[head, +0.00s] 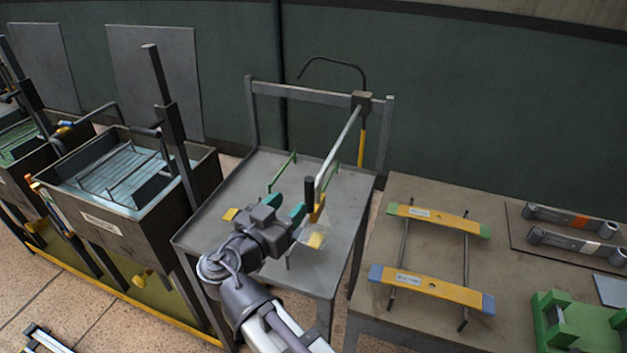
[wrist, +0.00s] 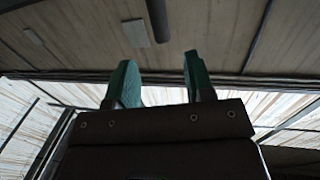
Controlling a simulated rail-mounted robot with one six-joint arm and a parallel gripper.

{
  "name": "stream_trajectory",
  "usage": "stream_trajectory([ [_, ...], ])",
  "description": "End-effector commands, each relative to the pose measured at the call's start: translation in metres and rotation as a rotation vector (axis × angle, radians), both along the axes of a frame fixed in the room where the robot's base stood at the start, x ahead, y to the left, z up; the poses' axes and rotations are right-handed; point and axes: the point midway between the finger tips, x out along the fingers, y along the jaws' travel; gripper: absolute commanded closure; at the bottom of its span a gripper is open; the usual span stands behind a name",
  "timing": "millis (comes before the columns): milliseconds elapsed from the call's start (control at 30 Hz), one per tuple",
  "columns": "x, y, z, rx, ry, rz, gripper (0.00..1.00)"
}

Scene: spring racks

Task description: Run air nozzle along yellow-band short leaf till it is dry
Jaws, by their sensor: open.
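My gripper (head: 286,207) is over the grey metal table, its two green fingertips apart. In the wrist view the fingers (wrist: 160,78) are also apart, with nothing visible between them. The air nozzle (head: 318,208), orange-yellow with a dark upright handle, is just right of my gripper, at the lower end of a pale tube; I cannot tell whether they touch. A faint pale cone shows below the nozzle. A yellow end piece (head: 315,241) lies under it, and another yellow end (head: 231,214) is left of my gripper. They look like the yellow-band short leaf's ends; its middle is hidden.
Thin green posts (head: 282,172) stand on the table (head: 240,180), whose back frame carries a hose bracket (head: 361,101). Left are water tanks (head: 100,225). The right bench (head: 440,200) holds two orange-yellow leaves (head: 430,287) on rods, grey leaves (head: 575,243) and a green fixture (head: 575,325).

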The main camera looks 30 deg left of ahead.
Motion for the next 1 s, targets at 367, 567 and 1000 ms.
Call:
stream_trajectory([
  [367, 0.081, 0.0, 0.0, 0.0, 0.0, -0.003, 0.52],
  [567, 0.102, 0.0, 0.0, 0.0, 0.0, 0.001, 0.52],
  [1000, 0.103, 0.0, 0.0, 0.0, 0.0, 0.002, 0.72],
])
